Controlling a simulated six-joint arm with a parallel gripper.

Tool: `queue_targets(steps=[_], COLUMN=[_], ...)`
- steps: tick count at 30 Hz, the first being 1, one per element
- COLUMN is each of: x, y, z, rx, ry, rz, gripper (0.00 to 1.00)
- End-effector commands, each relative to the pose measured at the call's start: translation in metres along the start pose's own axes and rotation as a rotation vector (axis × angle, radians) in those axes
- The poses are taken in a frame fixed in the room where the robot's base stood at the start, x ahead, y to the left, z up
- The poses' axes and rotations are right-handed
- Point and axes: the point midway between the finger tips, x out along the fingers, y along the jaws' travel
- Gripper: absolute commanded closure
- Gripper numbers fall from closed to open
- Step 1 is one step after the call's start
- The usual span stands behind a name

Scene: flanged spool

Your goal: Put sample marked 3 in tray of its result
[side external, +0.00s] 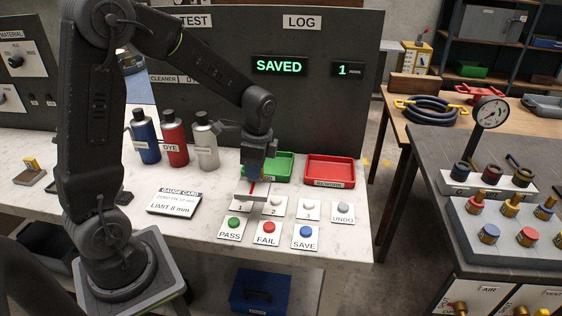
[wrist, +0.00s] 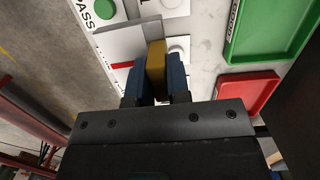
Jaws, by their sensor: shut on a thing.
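My gripper (side external: 256,176) is shut on the yellow grip (wrist: 155,62) of a sample, between its two blue fingers. The sample's pale plate (wrist: 118,45) bears a red line and shows beside the fingers in the wrist view. In the side view the plate (side external: 246,196) is over the row of numbered buttons; I cannot tell if it touches anything. I cannot read a number on it. An empty green tray (side external: 286,157) is just behind my gripper, its label partly hidden. An empty red tray (side external: 330,158), seemingly labelled REWORK, stands to its right.
PASS (side external: 234,223), FAIL (side external: 269,227) and SAVE (side external: 306,231) buttons are at the bench front, with UNDO (side external: 343,209) at right. The screen (side external: 279,66) reads SAVED, beside a 1. A gauge card (side external: 174,202) says LIMIT 8 mm. Bottles (side external: 174,139) stand at left.

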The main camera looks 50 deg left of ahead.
Motion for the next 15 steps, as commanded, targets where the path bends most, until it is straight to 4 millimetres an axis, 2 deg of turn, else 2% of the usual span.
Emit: queue_targets(steps=[5,15], x=[-0.005,-0.020], y=[-0.014,-0.062], z=[-0.008,-0.030], rx=[-0.221,-0.963], ry=[0.002,0.004], rz=[0.024,0.117], gripper=[1.00,1.00])
